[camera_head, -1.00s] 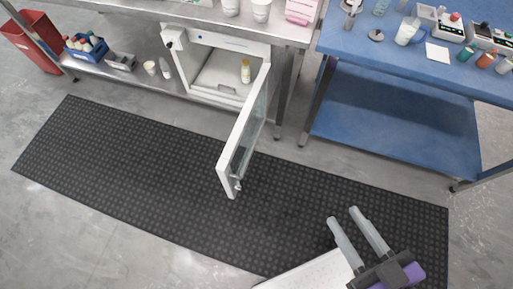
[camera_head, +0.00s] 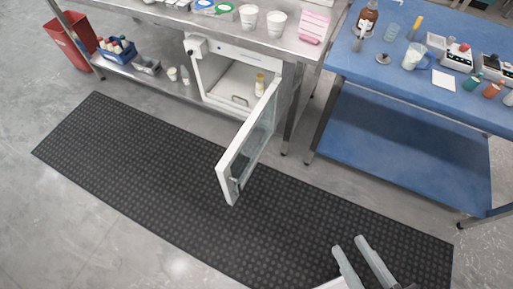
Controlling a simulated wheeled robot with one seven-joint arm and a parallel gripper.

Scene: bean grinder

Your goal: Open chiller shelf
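The chiller (camera_head: 233,49) is a white box on the lower shelf of the steel table. Its door (camera_head: 247,148) has a white frame and a glass pane, and it stands wide open, swung out over the black mat. Inside the chiller, a shelf or floor panel (camera_head: 228,84) with a small handle at its front shows, and a small bottle with a yellow label (camera_head: 260,84) stands on it. My gripper (camera_head: 349,246) is at the bottom right, well away from the chiller and its door. Its two grey fingers are apart with nothing between them.
A black mat (camera_head: 150,165) covers the floor before the tables. A blue table (camera_head: 405,135) with bottles and devices stands at right. A blue caddy (camera_head: 115,52) sits on the lower shelf at left, beside a red bin (camera_head: 72,42). The mat left of the door is clear.

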